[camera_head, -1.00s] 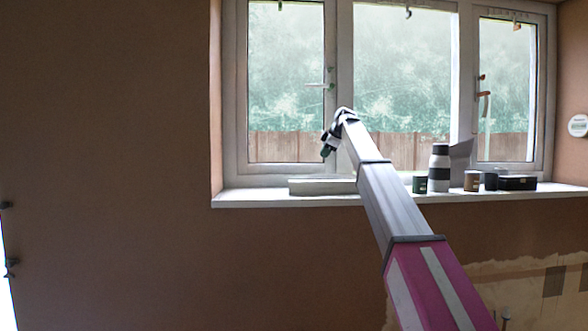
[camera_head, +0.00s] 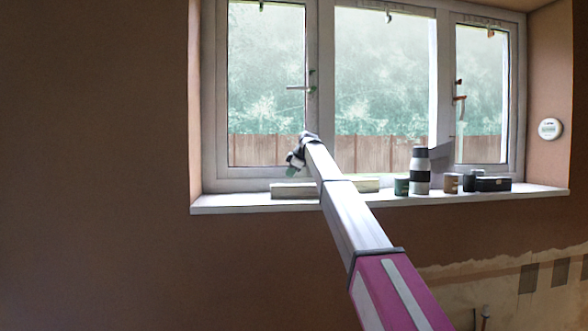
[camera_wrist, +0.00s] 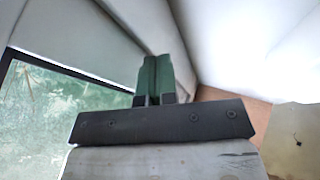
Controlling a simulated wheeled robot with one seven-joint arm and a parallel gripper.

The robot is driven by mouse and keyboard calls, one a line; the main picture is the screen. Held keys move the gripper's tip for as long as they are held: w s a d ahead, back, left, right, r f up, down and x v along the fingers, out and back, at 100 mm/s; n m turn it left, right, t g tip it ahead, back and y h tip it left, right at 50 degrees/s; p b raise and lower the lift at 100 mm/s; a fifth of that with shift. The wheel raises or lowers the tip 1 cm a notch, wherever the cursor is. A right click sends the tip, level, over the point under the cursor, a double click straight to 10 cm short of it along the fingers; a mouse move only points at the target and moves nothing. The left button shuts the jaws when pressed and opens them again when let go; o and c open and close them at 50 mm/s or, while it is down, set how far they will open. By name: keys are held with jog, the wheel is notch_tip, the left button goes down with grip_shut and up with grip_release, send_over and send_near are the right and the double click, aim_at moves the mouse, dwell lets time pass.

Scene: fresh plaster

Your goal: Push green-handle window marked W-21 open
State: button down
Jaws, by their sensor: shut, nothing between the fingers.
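The left window sash (camera_head: 222,120) has a pale lever handle (camera_head: 298,88) with a greenish part at its pivot, pointing left, roughly level. No W-21 mark is readable. The sash looks to be in its frame; I cannot tell whether it is slightly ajar. My gripper (camera_head: 291,171) shows in front of the lower right of this sash, below the handle and above the sill. In the wrist view its green fingers (camera_wrist: 155,75) are together and empty, beside a pale frame edge, with a glass pane (camera_wrist: 60,115) at left. Contact with the frame is unclear.
The white sill (camera_head: 240,202) holds a pale flat box (camera_head: 290,190) near my gripper. A striped bottle (camera_head: 420,172), a green pot (camera_head: 401,187), cups and a dark box (camera_head: 493,184) stand further right. The right sash has a red-brown handle (camera_head: 459,98).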

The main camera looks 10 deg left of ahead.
jog(key=shift+w+a, duration=0.2)
jog(key=shift+w, duration=0.4)
jog(key=shift+w+a, duration=0.15)
jog(key=shift+w, duration=0.4)
jog(key=shift+w, duration=0.1)
